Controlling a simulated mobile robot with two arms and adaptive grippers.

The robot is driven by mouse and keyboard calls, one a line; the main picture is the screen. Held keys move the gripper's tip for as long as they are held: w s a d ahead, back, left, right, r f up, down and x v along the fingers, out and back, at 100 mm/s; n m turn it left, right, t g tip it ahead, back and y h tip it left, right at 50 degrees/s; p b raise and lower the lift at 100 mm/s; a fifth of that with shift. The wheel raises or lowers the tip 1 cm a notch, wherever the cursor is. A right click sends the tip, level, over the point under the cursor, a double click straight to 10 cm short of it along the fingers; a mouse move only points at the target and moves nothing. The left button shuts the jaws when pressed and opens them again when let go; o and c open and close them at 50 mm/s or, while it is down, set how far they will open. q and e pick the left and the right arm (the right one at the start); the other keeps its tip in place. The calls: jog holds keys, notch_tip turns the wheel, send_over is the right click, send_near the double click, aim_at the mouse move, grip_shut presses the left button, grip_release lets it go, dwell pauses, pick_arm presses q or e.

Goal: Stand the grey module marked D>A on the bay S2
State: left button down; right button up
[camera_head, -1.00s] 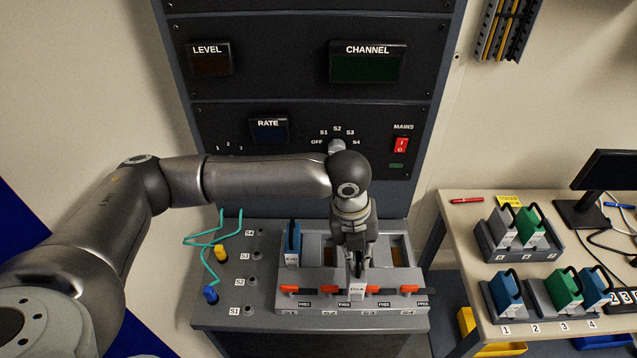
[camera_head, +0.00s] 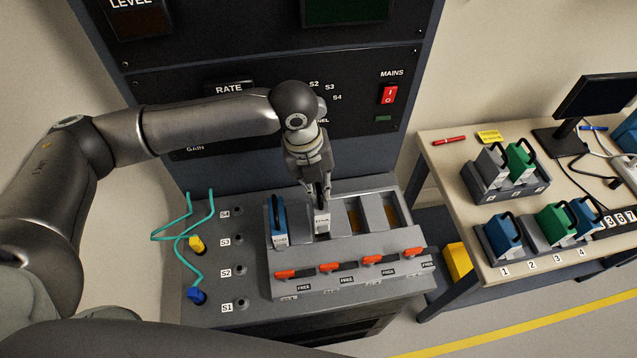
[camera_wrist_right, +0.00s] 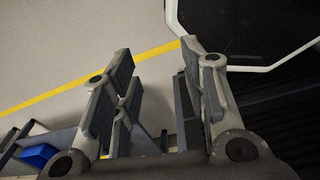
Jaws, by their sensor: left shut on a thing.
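The grey module (camera_head: 322,224), with a small white label, is in my left gripper (camera_head: 321,200) in the head view. The gripper is shut on its top. The module is upright at the second bay from the left of the grey bay unit (camera_head: 345,270); I cannot tell whether its base rests on the bay floor. A blue module (camera_head: 279,224) stands in the first bay. The two bays to the right are empty. The bay names on the unit's front are too small to read. My right gripper (camera_wrist_right: 158,58) is open and empty in the right wrist view.
Orange levers (camera_head: 330,267) with FREE tags line the unit's front. Left of it are sockets and a teal cable (camera_head: 186,263) with yellow and blue plugs. A side table (camera_head: 445,150) at the right holds more modules in racks. The instrument panel (camera_head: 250,120) rises behind.

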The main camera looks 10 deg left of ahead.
pick_arm(q)
notch_tip(320, 180, down, 3)
jog(key=shift+r+b, duration=0.1)
jog(key=shift+b, duration=1.15)
jog(key=shift+f+b, duration=0.9)
jog(key=shift+b, duration=0.05)
jog(key=shift+f, duration=0.1)
pick_arm(e)
jog(key=f, duration=0.1)
jog(key=w+a+f, duration=0.1)
jog(key=f, duration=0.3)
jog(key=shift+w+a+f, duration=0.1)
jog(key=shift+w+a, duration=0.15)
jog(key=shift+w, duration=0.1)
jog(key=shift+w, duration=0.2)
